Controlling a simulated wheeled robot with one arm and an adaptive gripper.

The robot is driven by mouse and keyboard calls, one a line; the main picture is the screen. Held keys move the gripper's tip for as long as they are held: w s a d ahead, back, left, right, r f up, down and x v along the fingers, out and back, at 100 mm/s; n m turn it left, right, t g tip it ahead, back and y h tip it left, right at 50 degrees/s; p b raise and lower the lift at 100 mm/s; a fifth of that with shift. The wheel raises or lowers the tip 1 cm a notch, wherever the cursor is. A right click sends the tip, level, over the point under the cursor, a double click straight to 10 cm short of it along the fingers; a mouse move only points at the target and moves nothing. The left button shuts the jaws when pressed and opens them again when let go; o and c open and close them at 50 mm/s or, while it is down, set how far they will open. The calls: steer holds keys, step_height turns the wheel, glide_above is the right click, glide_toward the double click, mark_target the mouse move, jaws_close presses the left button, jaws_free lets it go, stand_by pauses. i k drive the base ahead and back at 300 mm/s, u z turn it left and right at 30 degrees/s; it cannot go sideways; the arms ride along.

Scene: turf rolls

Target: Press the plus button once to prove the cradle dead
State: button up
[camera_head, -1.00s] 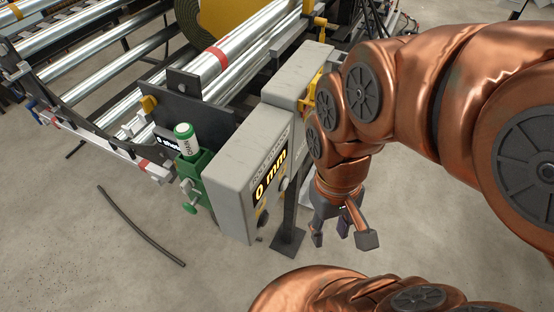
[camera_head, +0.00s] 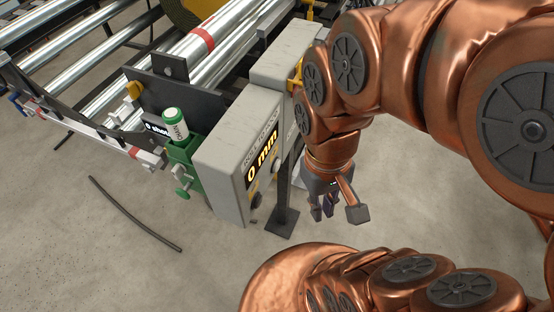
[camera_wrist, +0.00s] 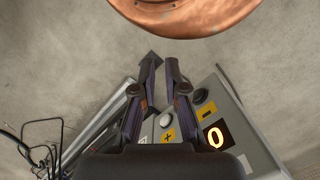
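The grey control box (camera_head: 236,150) stands at the roller machine's end, its display (camera_head: 262,158) reading "0 mm". In the wrist view the display (camera_wrist: 216,135) shows "0". The yellow plus label (camera_wrist: 168,136) lies beside a pale round button (camera_wrist: 165,119), seen between my fingers. A yellow minus label (camera_wrist: 207,113) lies beside a dark round button (camera_wrist: 200,96). My gripper (camera_head: 337,213) points down to the right of the box's face, empty, its fingers apart. In the wrist view my gripper (camera_wrist: 162,62) shows a narrow gap at the tips. I see no contact with a button.
Steel rollers (camera_head: 195,50) run behind. A dark post (camera_head: 284,200) stands under the box. A dark strip (camera_head: 130,215) lies on otherwise open concrete floor.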

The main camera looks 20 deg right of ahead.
mark_target(277, 164)
steer(key=z, duration=2.35)
steer(key=k, duration=1.65)
steer(key=u, duration=1.6)
